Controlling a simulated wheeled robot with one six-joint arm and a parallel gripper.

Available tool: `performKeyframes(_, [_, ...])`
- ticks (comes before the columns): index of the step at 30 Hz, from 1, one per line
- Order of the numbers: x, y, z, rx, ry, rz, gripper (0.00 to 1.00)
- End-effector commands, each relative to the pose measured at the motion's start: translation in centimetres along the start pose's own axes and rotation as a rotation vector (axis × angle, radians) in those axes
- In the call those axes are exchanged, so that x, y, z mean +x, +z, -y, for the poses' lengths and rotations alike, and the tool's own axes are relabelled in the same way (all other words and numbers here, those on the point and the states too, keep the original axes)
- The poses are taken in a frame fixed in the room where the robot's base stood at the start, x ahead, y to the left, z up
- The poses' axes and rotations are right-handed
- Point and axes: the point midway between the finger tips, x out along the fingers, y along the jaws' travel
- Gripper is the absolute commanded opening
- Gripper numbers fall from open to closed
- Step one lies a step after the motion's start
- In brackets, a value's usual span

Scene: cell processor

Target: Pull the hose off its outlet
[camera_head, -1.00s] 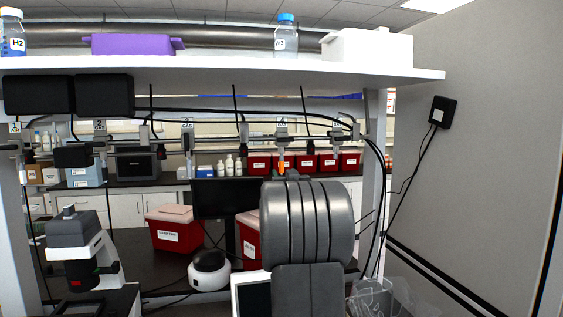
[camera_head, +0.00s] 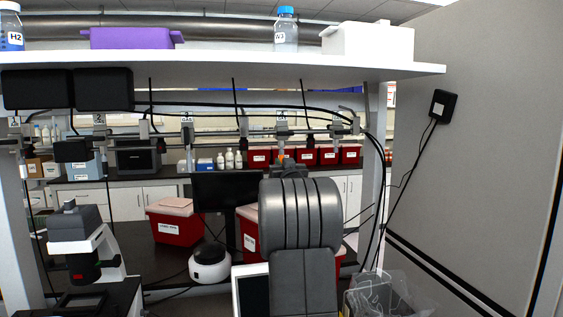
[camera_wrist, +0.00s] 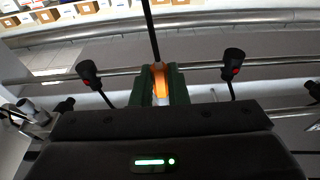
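In the wrist view a black hose (camera_wrist: 151,38) runs down from the top to an orange end piece (camera_wrist: 160,84). My gripper (camera_wrist: 161,80) has its green fingers on both sides of that orange piece, with no clear gap, and looks shut on it. A pale part shows just below the orange between the fingers. Whether the hose is still seated on its outlet cannot be told. In the head view a small bit of orange (camera_head: 282,158) shows above my wrist, below a labelled outlet bracket (camera_head: 282,124). My arm hides the fingers there.
Two black fittings with red marks, left (camera_wrist: 88,70) and right (camera_wrist: 234,63), flank my gripper near a metal rail (camera_wrist: 205,69). A white shelf (camera_head: 210,66) lies above. Red bins (camera_head: 173,221), a monitor (camera_head: 225,195) and a white round device (camera_head: 209,263) stand below.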

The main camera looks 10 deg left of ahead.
Motion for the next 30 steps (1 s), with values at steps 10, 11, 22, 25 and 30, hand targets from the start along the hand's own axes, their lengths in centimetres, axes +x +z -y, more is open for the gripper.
performKeyframes(10, [0.0,0.2,0.0,0.0,0.0,0.003,0.0])
performKeyframes(11, [0.0,0.2,0.0,0.0,0.0,0.003,0.0])
performKeyframes(22, [-0.2,1.2,0.0,0.001,0.0,0.003,0.0])
performKeyframes(25, [-0.3,1.3,0.0,0.0,0.0,0.002,0.0])
performKeyframes(30, [-0.4,1.7,0.0,0.0,0.0,0.002,0.0])
